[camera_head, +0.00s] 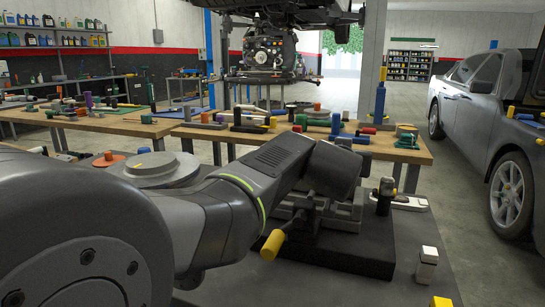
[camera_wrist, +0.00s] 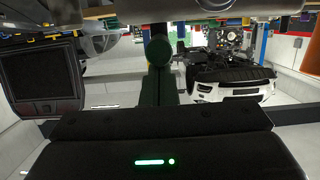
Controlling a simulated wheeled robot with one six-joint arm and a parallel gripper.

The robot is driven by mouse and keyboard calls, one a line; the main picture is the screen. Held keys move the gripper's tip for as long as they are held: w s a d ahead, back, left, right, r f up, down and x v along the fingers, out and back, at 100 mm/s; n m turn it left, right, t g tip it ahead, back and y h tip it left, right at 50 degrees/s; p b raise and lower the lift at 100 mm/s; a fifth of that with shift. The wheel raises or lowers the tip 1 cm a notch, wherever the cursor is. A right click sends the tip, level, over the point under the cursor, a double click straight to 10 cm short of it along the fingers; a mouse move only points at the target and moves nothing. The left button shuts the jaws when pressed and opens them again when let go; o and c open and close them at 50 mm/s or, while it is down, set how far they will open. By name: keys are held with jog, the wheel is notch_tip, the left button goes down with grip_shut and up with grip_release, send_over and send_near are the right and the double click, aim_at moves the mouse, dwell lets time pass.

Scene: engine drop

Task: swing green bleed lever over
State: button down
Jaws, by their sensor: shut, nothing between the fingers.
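A dark green bar with a round green knob (camera_wrist: 158,48) stands upright in the middle of the wrist view; it looks like the bleed lever, but its base and pivot are hidden. My gripper (camera_wrist: 160,120) fills the bottom of the wrist view as a dark body with a lit green strip. It is shut and empty, and the green knob shows beyond it; I cannot tell whether they touch. In the head view my arm reaches to the right over a dark fixture (camera_head: 345,245), and its dark end hides my fingers. I cannot pick out the lever there.
A yellow-tipped handle (camera_head: 272,245) sticks out in front of the fixture. A wooden bench (camera_head: 420,155) full of tools stands behind, with an engine (camera_head: 265,55) hanging beyond. A silver car (camera_head: 475,95) is at right. A dark boxy unit (camera_wrist: 45,75) fills the wrist view's left.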

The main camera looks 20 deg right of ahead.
dwell(0.3)
jog(key=s+a+r+p, duration=0.5)
jog(key=s+a+r, duration=0.1)
jog(key=s+r, duration=0.1)
jog(key=w+d+r+g+y+p, duration=0.7)
jog(key=g+p, duration=0.3)
jog(key=p, duration=1.1)
jog(key=shift+y, duration=0.5)
jog(key=x, duration=0.3)
jog(key=a+x, duration=0.1)
jog(key=x, duration=0.7)
jog(key=shift+s+a+f, duration=0.1)
jog(key=shift+s+a, duration=0.05)
jog(key=shift+a, duration=0.2)
jog(key=shift+f, duration=0.7)
